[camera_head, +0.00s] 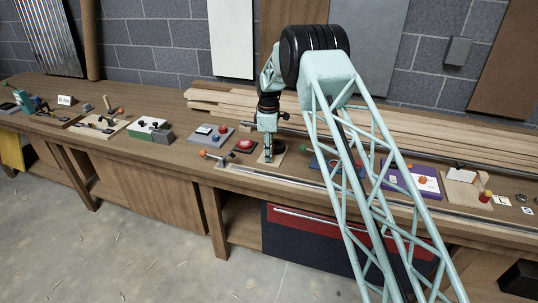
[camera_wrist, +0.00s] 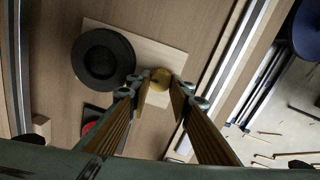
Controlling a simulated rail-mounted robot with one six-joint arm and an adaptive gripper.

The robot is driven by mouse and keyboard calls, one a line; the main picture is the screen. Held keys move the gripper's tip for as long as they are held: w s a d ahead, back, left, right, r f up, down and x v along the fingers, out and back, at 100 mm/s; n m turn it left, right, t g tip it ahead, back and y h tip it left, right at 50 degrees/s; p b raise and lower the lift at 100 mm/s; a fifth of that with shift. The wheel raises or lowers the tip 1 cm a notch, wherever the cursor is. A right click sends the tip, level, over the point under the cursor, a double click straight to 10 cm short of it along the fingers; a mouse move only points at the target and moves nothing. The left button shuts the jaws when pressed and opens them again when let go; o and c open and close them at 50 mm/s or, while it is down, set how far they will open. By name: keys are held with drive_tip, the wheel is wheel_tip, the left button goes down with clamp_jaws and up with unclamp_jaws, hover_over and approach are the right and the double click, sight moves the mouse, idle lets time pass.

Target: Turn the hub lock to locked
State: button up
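A pale wood plate (camera_wrist: 133,36) carries a thick black disc (camera_wrist: 103,58) and a small round brass piece (camera_wrist: 161,79) beside it. I take this to be the hub lock; no lock marking is readable. In the head view, the plate (camera_head: 266,160) lies on the bench directly below my gripper (camera_head: 268,153), which points down and hides most of it. In the wrist view, my gripper (camera_wrist: 160,88) has its two fingers spread, with the brass piece between or just beyond their tips. Contact cannot be made out.
A red button on a dark base (camera_head: 245,145) stands close to the left. A grey panel (camera_head: 208,134) lies farther left, and a blue item (camera_head: 320,164) is to the right, partly behind my arm. Long planks (camera_head: 420,137) lie along the back. A metal rail runs along the bench front.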

drive_tip(key=shift+c, duration=1)
drive_tip(key=shift+m, duration=0.5)
drive_tip(key=m, duration=0.3)
drive_tip(key=shift+w, duration=0.1)
drive_tip(key=m, duration=0.9)
drive_tip(key=shift+w+m+h, duration=0.1)
drive_tip(key=shift+m+h, duration=0.2)
drive_tip(key=shift+m, duration=0.1)
drive_tip(key=shift+m+g, duration=0.3)
drive_tip(key=shift+m, duration=1.8)
